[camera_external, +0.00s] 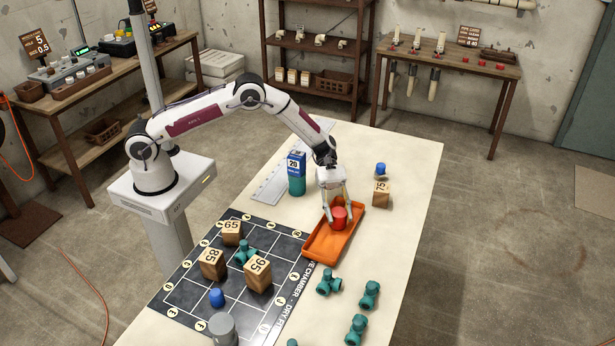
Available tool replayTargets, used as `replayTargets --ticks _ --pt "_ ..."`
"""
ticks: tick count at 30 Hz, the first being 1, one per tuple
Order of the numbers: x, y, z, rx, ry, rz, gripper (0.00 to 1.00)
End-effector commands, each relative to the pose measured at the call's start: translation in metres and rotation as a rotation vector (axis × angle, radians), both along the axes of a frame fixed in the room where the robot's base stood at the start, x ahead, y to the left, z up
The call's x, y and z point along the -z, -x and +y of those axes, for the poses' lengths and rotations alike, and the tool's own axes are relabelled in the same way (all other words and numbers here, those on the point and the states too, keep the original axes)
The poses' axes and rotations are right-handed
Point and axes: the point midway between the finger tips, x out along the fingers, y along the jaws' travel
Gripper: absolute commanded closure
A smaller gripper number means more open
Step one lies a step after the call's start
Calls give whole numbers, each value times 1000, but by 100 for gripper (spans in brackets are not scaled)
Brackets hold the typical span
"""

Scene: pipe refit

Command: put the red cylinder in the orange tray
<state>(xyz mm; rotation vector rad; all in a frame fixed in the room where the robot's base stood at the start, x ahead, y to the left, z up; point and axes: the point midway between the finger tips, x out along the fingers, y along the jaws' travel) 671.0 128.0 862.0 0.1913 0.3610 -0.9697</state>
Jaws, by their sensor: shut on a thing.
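The red cylinder (339,218) is between the fingers of my gripper (338,216), which is shut on it. It is over the orange tray (318,248), near the middle of the tray's far half. The tray is a shallow open box lying on the table. I cannot tell whether the cylinder touches the tray floor or hangs just above it.
Teal pipe fittings (329,282) lie in front. A teal cylinder with a blue box (296,172) and a block marked 75 (381,192) stand behind.

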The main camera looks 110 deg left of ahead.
Motion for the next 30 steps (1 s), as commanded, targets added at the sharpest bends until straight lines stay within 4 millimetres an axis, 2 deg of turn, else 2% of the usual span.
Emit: replayTargets --ticks 13,14,15,30 --pt "1 -1 0 0 0 -4 100" --pt "2 0 0 0 -1 -2 57" --pt "2 0 0 0 -1 -2 48" --pt "-1 0 1 -1 -1 -1 48"
